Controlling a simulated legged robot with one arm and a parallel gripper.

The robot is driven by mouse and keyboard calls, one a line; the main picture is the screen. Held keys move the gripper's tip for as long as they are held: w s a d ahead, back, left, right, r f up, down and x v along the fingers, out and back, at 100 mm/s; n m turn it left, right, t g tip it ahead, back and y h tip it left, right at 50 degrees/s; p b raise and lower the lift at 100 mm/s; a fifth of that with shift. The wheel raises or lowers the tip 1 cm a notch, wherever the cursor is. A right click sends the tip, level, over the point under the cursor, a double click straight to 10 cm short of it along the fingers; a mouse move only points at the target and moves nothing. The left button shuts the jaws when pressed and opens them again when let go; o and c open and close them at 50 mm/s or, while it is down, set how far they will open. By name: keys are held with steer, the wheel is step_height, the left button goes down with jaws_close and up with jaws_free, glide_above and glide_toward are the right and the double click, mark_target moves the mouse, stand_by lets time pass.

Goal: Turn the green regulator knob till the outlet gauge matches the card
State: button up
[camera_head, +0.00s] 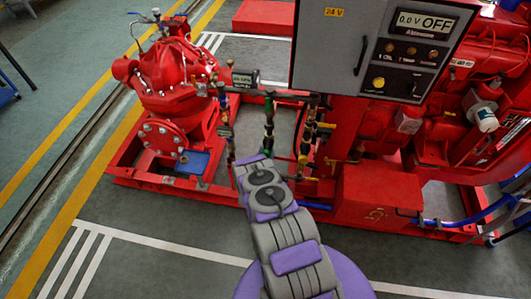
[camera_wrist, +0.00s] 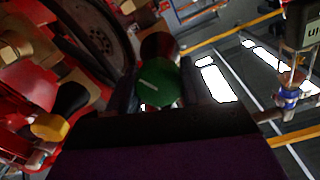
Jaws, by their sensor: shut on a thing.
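The green regulator knob (camera_wrist: 158,83) shows in the wrist view, many-sided with a pale line across its face. The line slants from upper left to lower right. My gripper (camera_wrist: 160,92) is shut on the knob, with one dark finger on each side. In the head view my own arm hides the knob and the fingertips. A small dark gauge display (camera_head: 243,78) stands on the pipework; its reading is too small to read. A small label plate (camera_head: 225,131) hangs below it; I cannot tell whether it is the card.
A grey control box (camera_head: 345,50) with a display reading 0.0 V OFF stands at the upper right. A red pump (camera_head: 175,80) is at the left. Yellow-handled valves (camera_head: 325,125) sit close right of my arm. A dark wheel (camera_wrist: 95,35) is near my gripper. The front floor is clear.

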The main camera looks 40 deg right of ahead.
steer(key=shift+w+r+m, duration=0.15)
steer(key=shift+m, duration=1.15)
steer(key=o, duration=1)
steer(key=shift+d, duration=0.2)
steer(key=shift+o, duration=0.2)
steer(key=shift+f, duration=0.2)
steer(key=shift+a, duration=0.1)
